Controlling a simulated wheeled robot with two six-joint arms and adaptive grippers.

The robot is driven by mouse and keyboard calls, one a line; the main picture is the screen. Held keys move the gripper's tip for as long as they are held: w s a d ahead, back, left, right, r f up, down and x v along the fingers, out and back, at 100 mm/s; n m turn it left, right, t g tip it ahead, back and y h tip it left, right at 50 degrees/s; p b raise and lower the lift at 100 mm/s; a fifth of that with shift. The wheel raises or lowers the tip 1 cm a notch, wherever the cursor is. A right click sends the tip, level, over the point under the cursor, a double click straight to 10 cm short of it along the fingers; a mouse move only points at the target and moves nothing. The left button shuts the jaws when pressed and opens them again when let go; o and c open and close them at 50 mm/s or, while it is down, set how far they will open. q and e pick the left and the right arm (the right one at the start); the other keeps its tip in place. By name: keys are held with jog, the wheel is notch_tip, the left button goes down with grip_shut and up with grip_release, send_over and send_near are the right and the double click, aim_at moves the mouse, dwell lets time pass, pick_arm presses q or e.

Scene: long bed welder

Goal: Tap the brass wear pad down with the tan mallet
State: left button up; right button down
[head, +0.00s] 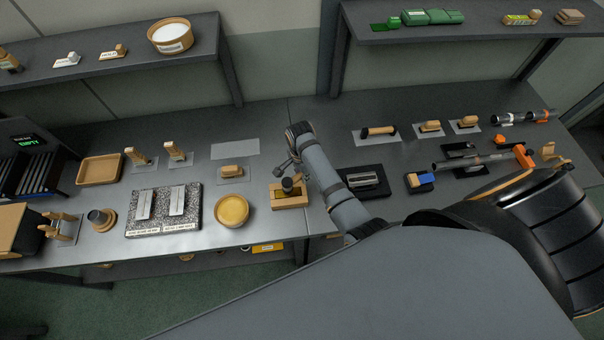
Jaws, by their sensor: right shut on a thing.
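My right gripper (287,168) hangs over the tan wooden block (290,202) near the front middle of the bench. It is shut on what appears to be the tan mallet (291,183), of which only a small dark, rounded end with a bit of tan shows, just above or touching the block. I cannot tell whether they touch. The brass wear pad cannot be made out clearly; the mallet and gripper cover part of the block. My left gripper is not in view.
Left of the block are a round yellow-filled dish (231,209) and a speckled plate (135,222) bearing two metal bars. A tan tray (100,169) stands farther left. Right of my forearm are a black fixture (366,183) and a blue-and-tan block (420,181). An empty grey mat (235,149) lies behind.

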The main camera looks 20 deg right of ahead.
jog(key=shift+r, duration=0.1)
jog(key=shift+r, duration=0.15)
jog(key=shift+r, duration=1.9)
jog(key=shift+f, duration=0.1)
jog(key=shift+f+b, duration=0.6)
jog(key=shift+f, duration=1)
